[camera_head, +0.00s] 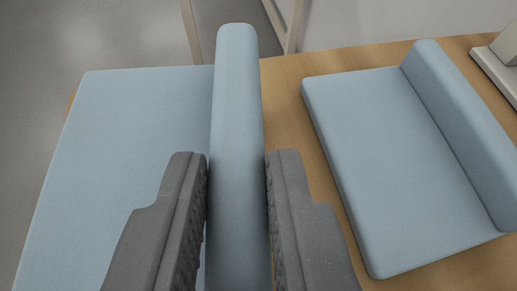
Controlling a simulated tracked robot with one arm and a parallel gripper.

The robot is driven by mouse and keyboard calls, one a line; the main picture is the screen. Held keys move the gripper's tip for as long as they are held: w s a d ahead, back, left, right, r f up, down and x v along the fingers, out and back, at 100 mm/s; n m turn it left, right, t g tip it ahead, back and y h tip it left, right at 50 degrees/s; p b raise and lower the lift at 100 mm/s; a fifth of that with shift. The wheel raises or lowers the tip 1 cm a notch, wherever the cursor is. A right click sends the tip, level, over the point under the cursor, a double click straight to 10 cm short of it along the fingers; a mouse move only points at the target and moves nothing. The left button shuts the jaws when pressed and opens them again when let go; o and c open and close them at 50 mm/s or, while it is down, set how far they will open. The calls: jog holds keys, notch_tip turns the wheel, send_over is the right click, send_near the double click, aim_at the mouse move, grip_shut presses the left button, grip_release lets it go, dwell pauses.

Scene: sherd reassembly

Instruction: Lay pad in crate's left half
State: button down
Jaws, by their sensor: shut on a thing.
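A light blue pad (130,150) fills the left of the view. It has a flat part and a raised, rounded ridge along its right side. My gripper (236,160) is shut on this ridge, one grey finger on each side. The pad's near end is cut off by the frame's lower edge. I cannot tell whether it rests on the table or hangs above it. A second light blue pad (395,150) of like shape lies on the wooden table to the right, apart from my gripper, its ridge on its right side. No crate is in view.
The wooden table (285,90) shows bare between the two pads and along its far edge. A pale object (497,70) stands at the far right, partly cut off. Beyond the table are a chair (235,20) and grey floor.

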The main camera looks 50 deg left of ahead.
jog(key=f, duration=0.3)
jog(key=shift+w+a, duration=0.4)
jog(key=shift+f, duration=0.15)
jog(key=shift+f, duration=0.15)
jog(key=c, duration=1.3)
grip_release()
jog(key=shift+f+b, duration=0.2)
jog(key=shift+b, duration=1.05)
jog(key=p+v, duration=0.5)
jog(key=v, duration=0.9)
jog(key=shift+p, duration=0.3)
